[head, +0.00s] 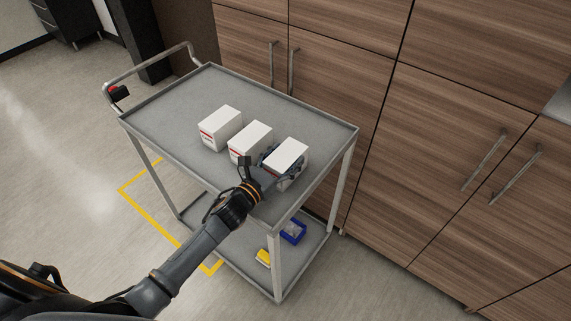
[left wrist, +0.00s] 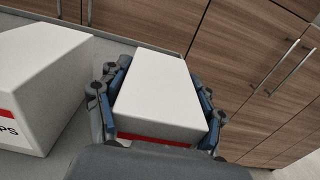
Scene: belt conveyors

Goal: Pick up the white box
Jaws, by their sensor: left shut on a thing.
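Three white boxes with red labels stand in a row on the grey cart's top shelf (head: 172,95). The white box on the right (head: 290,153) is between the fingers of my left gripper (head: 281,166). In the left wrist view the same white box (left wrist: 165,93) sits between both blue-grey fingers, and the gripper (left wrist: 160,110) is shut on it. I cannot tell whether this box is clear of the shelf. The middle white box (head: 250,138) is just left of it, and the left white box (head: 219,125) is beyond that. My right gripper is not in view.
Wooden cabinets (head: 340,60) with metal handles stand close behind and to the right of the cart. The lower shelf holds a blue bin (head: 293,231) and a yellow item (head: 263,257). The left part of the top shelf is clear. A yellow line (head: 150,220) marks the floor.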

